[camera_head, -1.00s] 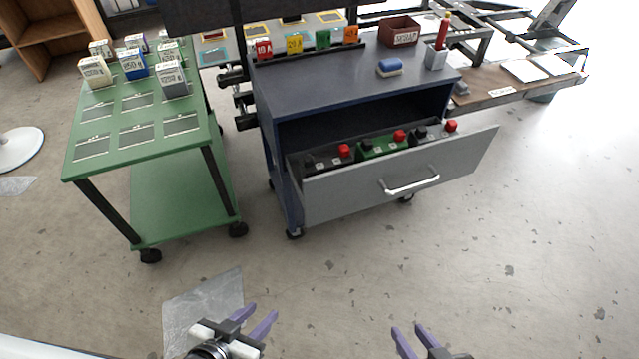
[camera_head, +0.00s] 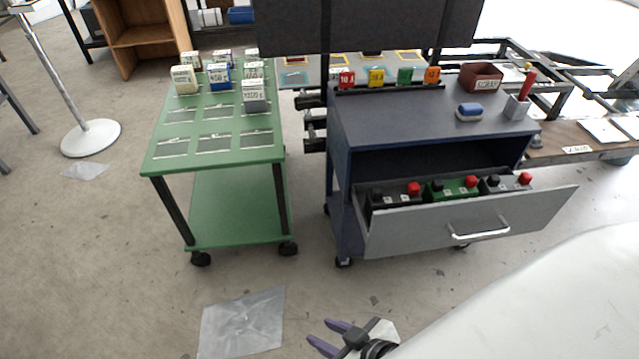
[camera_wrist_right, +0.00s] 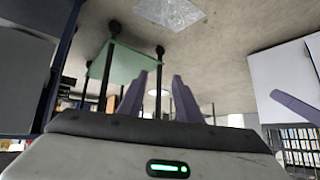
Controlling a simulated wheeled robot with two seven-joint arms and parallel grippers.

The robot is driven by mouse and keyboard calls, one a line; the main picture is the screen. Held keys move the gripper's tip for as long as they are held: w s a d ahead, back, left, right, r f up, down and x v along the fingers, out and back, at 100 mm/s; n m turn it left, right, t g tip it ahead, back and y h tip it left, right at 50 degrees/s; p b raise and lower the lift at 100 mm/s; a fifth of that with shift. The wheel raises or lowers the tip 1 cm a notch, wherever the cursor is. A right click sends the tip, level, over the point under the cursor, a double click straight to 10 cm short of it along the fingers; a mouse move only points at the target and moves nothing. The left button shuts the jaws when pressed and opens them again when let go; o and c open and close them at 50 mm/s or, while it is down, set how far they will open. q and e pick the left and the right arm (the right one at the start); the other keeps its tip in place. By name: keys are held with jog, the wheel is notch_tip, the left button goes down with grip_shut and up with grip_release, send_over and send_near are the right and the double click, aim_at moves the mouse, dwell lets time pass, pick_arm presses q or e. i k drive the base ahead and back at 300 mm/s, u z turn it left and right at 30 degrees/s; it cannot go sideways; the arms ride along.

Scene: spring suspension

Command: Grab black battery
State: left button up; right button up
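The open grey drawer (camera_head: 475,222) of the blue cabinet holds a row of batteries. At its left end sits a black battery (camera_head: 392,199) with a red cap. A green battery (camera_head: 452,190) sits in the middle and a dark grey or black one (camera_head: 500,185) at the right. My right gripper (camera_head: 318,334) is low in the head view, in front of the cabinet and well apart from the batteries. Its purple fingers are open and empty, also in the right wrist view (camera_wrist_right: 159,95). My left gripper is outside the head view; a purple finger (camera_wrist_right: 298,110) in the right wrist view appears to be its.
A green cart (camera_head: 215,125) with several small boxes stands left of the cabinet (camera_head: 400,125). A clear sheet (camera_head: 242,320) lies on open floor.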

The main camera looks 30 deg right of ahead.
aim_at(377, 198)
jog(key=u, duration=0.2)
jog(key=i, duration=1.2)
jog(key=z, duration=1.7)
